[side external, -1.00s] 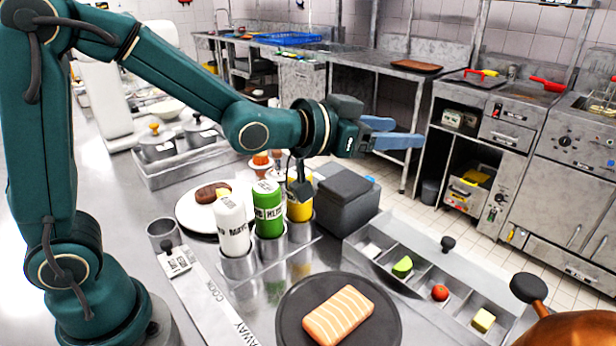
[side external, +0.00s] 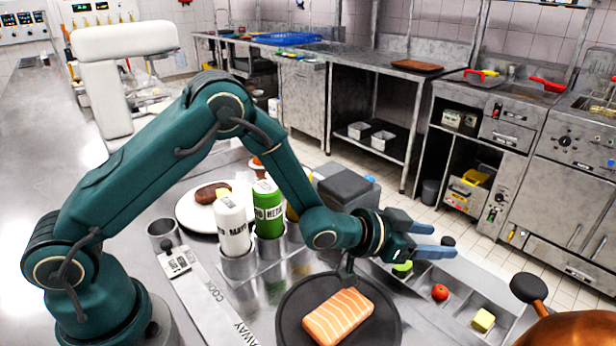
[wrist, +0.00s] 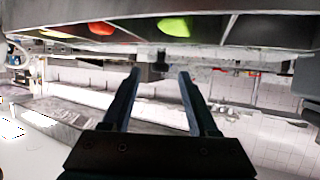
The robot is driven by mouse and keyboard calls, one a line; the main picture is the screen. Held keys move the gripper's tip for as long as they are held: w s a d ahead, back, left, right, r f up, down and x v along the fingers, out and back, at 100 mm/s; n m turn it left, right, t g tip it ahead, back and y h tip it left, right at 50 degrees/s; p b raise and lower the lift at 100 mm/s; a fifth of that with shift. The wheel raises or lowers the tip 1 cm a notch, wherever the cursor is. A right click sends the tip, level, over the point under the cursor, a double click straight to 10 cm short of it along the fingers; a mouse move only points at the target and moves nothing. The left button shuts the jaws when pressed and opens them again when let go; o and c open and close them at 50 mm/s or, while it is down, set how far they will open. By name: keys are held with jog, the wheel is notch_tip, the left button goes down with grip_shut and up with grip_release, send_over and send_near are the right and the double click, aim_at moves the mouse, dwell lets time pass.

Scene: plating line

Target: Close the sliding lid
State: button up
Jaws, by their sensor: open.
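The bin tray (side external: 510,312) has open compartments holding a green piece (side external: 402,270), a tomato (side external: 439,292) and a yellow block (side external: 483,319). A black knob (side external: 448,241) stands at its far side; the sliding lid's panel is hard to make out there. My gripper (side external: 444,240) is open and low over the tray's left part, with the knob appearing between its fingertips. In the wrist view, the fingers (wrist: 159,72) are apart and empty, and the dark knob (wrist: 160,61) shows just beyond the tips, with the tray's wall (wrist: 215,42) above.
Bottles (side external: 233,225) in a holder and a dark grey box (side external: 345,190) stand close behind the forearm. A copper pan (side external: 570,330) is at the right.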

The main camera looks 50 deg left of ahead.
jog(key=shift+x, duration=0.8)
grip_shut()
dwell(1.0)
